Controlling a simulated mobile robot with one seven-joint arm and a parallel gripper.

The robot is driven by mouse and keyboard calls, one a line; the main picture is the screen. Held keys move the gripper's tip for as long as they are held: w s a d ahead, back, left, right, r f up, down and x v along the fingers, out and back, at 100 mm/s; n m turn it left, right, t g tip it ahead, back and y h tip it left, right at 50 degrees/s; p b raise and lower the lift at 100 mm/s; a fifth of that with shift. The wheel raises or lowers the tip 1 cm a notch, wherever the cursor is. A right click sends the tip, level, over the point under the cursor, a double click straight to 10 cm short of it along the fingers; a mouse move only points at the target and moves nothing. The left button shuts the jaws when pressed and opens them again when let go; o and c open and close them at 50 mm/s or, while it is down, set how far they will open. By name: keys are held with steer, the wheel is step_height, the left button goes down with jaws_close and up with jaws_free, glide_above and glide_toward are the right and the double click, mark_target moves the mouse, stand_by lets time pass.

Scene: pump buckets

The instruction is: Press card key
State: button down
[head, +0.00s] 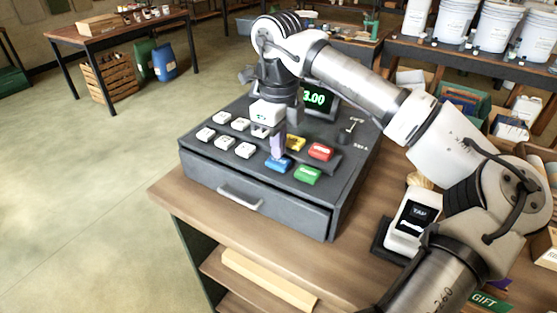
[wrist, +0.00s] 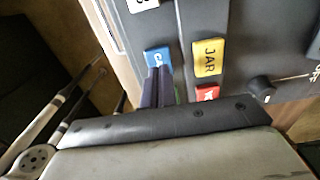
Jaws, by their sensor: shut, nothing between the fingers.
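A dark grey cash register (head: 215,160) stands on the wooden counter. Its blue key (head: 279,165) is in the front row of coloured keys; in the wrist view the blue key (wrist: 155,58) shows letters starting with "CA", the rest hidden by my fingers. My gripper (head: 277,153) is shut and empty, pointing down with its purple fingertips at the blue key. In the wrist view, the fingertips (wrist: 157,78) overlap the key's near edge. I cannot tell whether they touch it. The register's display (head: 315,99) reads 3.00.
A yellow key (wrist: 208,57) marked JAR, a red key (head: 320,151) and a green key (head: 307,175) are close by. White keys (head: 244,150) lie to the left. A card terminal (head: 410,222) stands at the right. The drawer (head: 270,205) is closed.

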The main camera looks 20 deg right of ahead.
mark_target(279, 161)
steer(key=shift+f+b, duration=0.75)
steer(key=shift+f, duration=0.15)
steer(key=shift+r, duration=0.15)
stand_by(0.4)
steer(key=shift+r+p, duration=2.35)
steer(key=shift+r, duration=1.05)
